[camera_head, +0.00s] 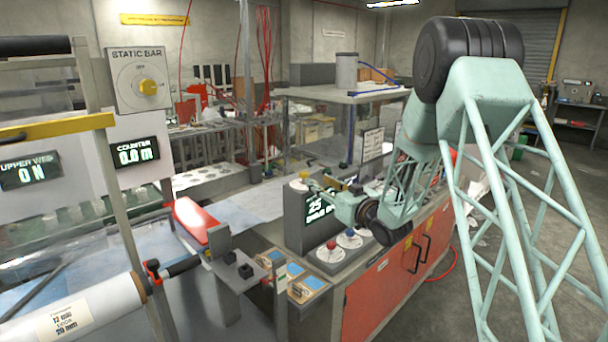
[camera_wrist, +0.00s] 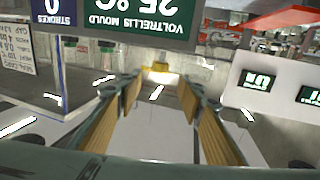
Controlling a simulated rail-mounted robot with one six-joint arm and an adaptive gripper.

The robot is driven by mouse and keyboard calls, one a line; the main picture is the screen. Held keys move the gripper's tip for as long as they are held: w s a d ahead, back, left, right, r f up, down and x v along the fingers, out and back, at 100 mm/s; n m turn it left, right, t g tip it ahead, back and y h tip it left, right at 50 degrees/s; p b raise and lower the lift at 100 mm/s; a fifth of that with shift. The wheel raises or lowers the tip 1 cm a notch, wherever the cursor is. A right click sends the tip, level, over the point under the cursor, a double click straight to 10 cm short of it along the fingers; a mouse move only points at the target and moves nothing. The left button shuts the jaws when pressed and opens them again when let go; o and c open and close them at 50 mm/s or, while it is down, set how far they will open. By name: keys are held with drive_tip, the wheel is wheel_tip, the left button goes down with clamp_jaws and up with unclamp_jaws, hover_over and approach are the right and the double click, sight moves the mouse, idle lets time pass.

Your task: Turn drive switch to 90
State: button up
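My gripper (camera_head: 322,186) is above the grey control console (camera_head: 295,215), in front of its "25" display. In the wrist view my gripper (camera_wrist: 162,82) is open, its two tan-padded fingers spread and nothing between the pads. A small yellow knob (camera_wrist: 160,68) appears just beyond the fingertips, in line with the gap. In the head view a yellow knob (camera_head: 304,175) shows on the console top beside the gripper tips, apart from them as far as I can tell. No "drive" label or 90 mark is readable.
A red knob (camera_head: 331,245) and a blue knob (camera_head: 350,232) sit on round dials at the console front. A STATIC BAR panel (camera_head: 140,78) with a yellow knob stands at the left. In the wrist view, displays (camera_wrist: 140,18) hang inverted close above the fingers.

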sight(306, 174)
drive_tip(key=shift+x, duration=5.55)
drive_tip(key=c, duration=0.9)
